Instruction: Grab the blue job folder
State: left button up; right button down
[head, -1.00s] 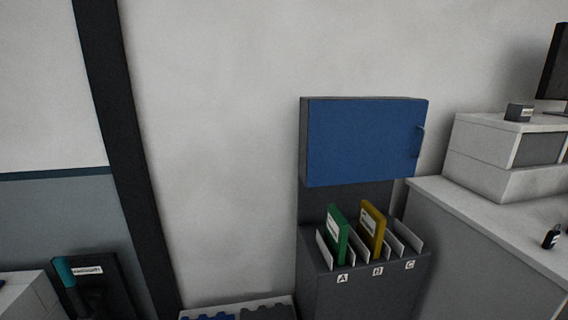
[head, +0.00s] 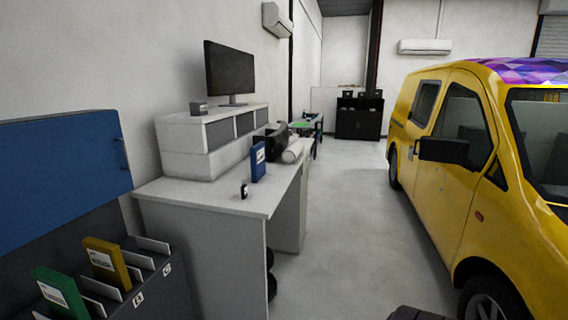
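The blue job folder (head: 258,163) stands upright on the white desk (head: 205,200), near its front edge, with a white label on its face. A small dark bottle (head: 243,190) stands on the desk in front of it. Neither of my grippers shows in the head view, and nothing is seen touching the folder.
A grey rack at the lower left holds a green folder (head: 60,292) and a yellow folder (head: 106,262), below a blue cabinet door (head: 60,175). A monitor (head: 229,70) stands on the desk's shelf. A yellow van (head: 480,170) is at right; clear floor (head: 350,220) lies between.

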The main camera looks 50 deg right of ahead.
aim_at(257, 151)
jog(key=z, duration=1.45)
jog(key=i+l+u, duration=0.1)
jog(key=i, duration=0.25)
jog(key=i+l+u, duration=0.1)
jog(key=i, duration=0.3)
jog(key=i+l+u, duration=0.1)
jog(key=i, duration=0.25)
jog(key=l, duration=0.1)
